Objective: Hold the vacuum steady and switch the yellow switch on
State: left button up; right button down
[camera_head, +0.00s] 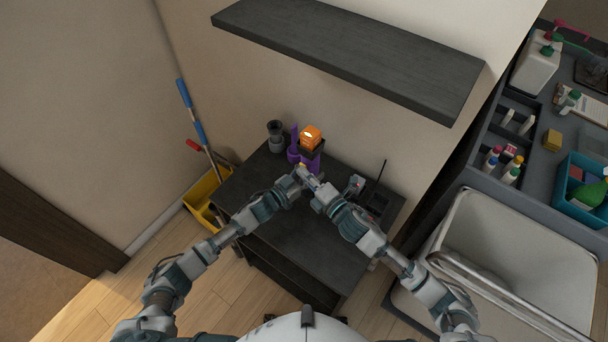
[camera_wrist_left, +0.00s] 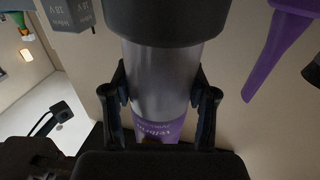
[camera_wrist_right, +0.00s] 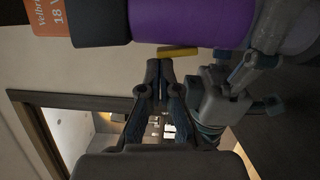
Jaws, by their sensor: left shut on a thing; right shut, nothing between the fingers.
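The vacuum stands on the dark table in the head view, with a purple body (camera_head: 311,163) and an orange block (camera_head: 311,136) on top. My left gripper (camera_wrist_left: 163,100) is shut around its grey cylinder (camera_wrist_left: 165,72), just above a purple lettered band (camera_wrist_left: 160,129). In the right wrist view, the yellow switch (camera_wrist_right: 178,52) sticks out beside the purple body (camera_wrist_right: 190,20). My right gripper (camera_wrist_right: 160,66) is shut and empty, with its fingertips close to the switch. I cannot tell whether they touch it. My left gripper (camera_wrist_right: 222,100) shows beside it.
A dark table (camera_head: 290,240) holds a grey attachment (camera_head: 275,137) left of the vacuum and a black device (camera_head: 376,203) at right. A dark shelf (camera_head: 350,50) hangs above. A yellow bucket (camera_head: 204,192) stands at left, a cleaning cart (camera_head: 500,225) at right.

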jog(key=shift+w+d+r+m, duration=0.15)
jog(key=shift+w+d+m, duration=0.1)
jog(key=shift+m, duration=0.45)
jog(key=shift+a, duration=0.1)
jog(key=s+d+r, duration=0.1)
jog(key=s+d, duration=0.3)
jog(key=s, duration=0.6)
jog(key=shift+s+d, duration=0.2)
jog(key=shift+s, duration=0.2)
pick_arm(q)
jog(key=o, duration=1.7)
jog(key=shift+c, duration=0.2)
